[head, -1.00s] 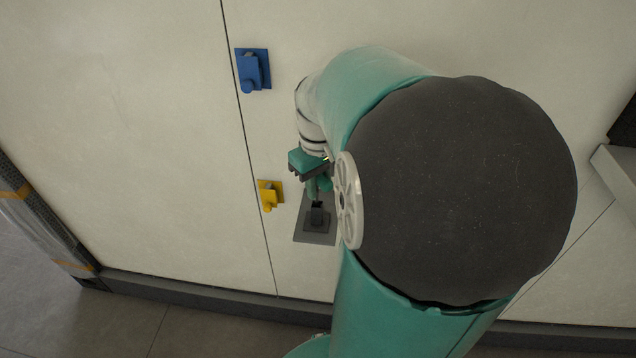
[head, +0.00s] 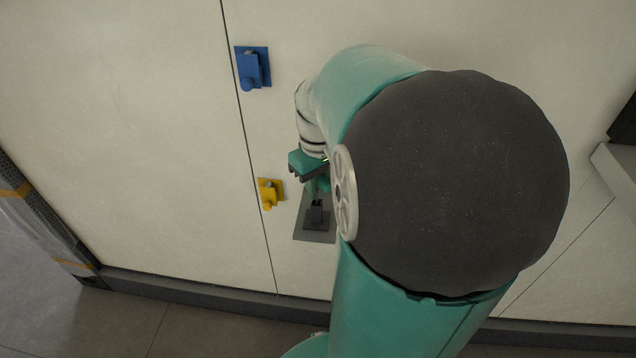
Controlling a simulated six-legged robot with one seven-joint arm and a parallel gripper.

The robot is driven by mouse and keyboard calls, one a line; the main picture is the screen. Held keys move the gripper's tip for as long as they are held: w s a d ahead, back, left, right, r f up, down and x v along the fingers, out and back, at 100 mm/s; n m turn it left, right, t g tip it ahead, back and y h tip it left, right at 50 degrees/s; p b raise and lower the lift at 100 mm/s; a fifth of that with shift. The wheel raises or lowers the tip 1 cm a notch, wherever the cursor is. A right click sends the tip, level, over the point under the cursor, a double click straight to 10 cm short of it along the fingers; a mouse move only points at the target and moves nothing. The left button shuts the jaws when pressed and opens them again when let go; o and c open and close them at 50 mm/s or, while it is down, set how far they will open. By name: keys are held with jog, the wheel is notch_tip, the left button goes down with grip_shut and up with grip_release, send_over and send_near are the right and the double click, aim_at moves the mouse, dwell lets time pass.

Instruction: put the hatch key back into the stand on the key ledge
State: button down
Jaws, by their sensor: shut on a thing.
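The key ledge (head: 303,231) is a small grey plate on the pale wall, low and left of my arm in the head view. The dark stand (head: 317,219) sits on it. My gripper (head: 319,187) points down directly above the stand, its fingers partly covered by my arm. It is shut on the hatch key, of which only a thin dark part (head: 316,201) seems to show between the fingers and the stand. I cannot tell whether the key is inside the stand or just over it.
A blue latch (head: 251,69) and a yellow latch (head: 269,193) stick out from the wall left of my gripper. A thin seam (head: 258,212) runs down beside them. My arm hides much of the right side. The floor lies below the wall's dark base.

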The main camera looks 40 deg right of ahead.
jog(key=shift+f, duration=1.1)
dwell(0.9)
jog(key=c, duration=1.2)
grip_release()
jog(key=shift+o, duration=0.2)
notch_tip(320, 180, up, 14)
jog(key=shift+f, duration=0.1)
notch_tip(320, 180, up, 6)
